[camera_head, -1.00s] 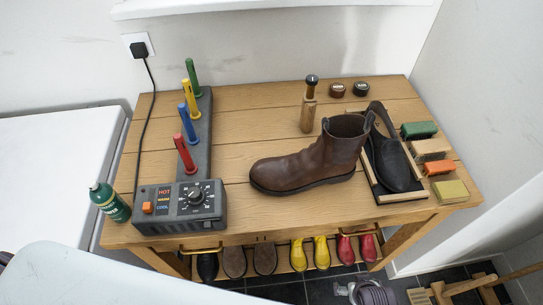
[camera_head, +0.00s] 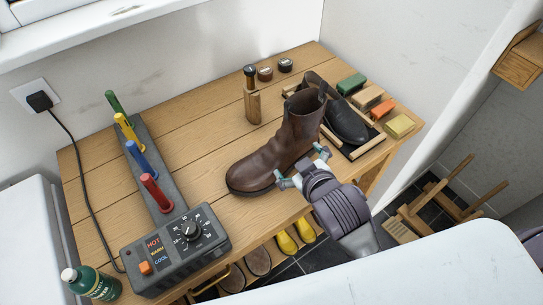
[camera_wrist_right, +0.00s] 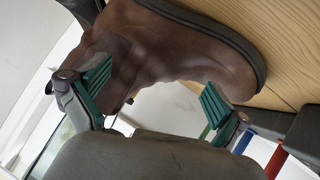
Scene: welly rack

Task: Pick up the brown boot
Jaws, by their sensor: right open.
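The brown boot (camera_head: 286,143) stands upright on the wooden table, toe toward the lower left, in the head view. My right gripper (camera_head: 303,168) is at the near side of the boot, open, with its fingers pointing at it. In the right wrist view the boot (camera_wrist_right: 180,50) fills the upper middle, sole toward the upper right. The green-padded fingers of the right gripper (camera_wrist_right: 155,92) are spread apart with part of the boot between or just beyond them; I cannot tell whether they touch it. My left gripper is not in view.
A black shoe (camera_head: 345,122) lies on a wooden frame right of the boot. Several brushes or blocks (camera_head: 367,98) line the right edge. A control box (camera_head: 178,248) with coloured pegs stands left, beside a green bottle (camera_head: 92,283). Yellow boots (camera_head: 287,243) sit below the tabletop.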

